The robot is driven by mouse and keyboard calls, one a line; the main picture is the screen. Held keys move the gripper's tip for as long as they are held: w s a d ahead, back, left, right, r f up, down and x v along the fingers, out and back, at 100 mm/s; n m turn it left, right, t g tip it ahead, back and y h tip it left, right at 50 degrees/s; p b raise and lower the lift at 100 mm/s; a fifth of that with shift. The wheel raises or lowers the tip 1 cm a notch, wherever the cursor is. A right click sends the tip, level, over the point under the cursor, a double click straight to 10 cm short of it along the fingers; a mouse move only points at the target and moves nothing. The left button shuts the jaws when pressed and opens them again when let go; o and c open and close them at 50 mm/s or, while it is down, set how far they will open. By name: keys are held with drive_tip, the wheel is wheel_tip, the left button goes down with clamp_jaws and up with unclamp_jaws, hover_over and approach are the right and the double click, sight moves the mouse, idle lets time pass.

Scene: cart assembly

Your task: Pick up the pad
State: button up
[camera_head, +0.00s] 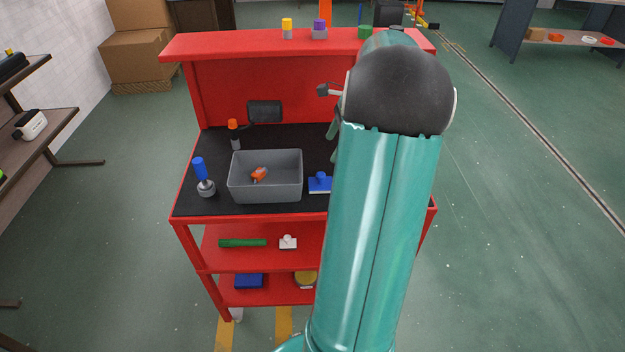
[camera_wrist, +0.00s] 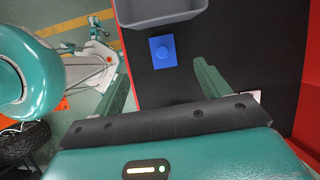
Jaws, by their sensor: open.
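The pad appears to be the flat blue square piece with a round knob (camera_head: 320,183). It lies on the cart's black top, just right of the grey bin, partly behind my arm in the head view. It also shows in the wrist view as a blue square (camera_wrist: 163,52) below the bin. My gripper (camera_wrist: 161,63) is open and empty, with one green finger on each side of the pad in that view. The fingers do not visibly touch it, and the height gap cannot be told. In the head view my arm hides most of the gripper.
The grey bin (camera_head: 265,196) holds an orange item (camera_head: 259,174). A blue-handled tool (camera_head: 204,176) and an orange-capped tool (camera_head: 234,134) stand to its left. The red upper shelf (camera_head: 240,45) rises behind. Lower shelves hold a green bar (camera_head: 242,243) and a blue block (camera_head: 249,281).

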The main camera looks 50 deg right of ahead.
sight(321, 173)
drive_tip(key=x, duration=1.3)
drive_tip(key=shift+s+d+f, duration=0.2)
drive_tip(key=shift+d+f, duration=0.1)
drive_tip(key=shift+f, duration=0.25)
drive_tip(key=c, duration=1)
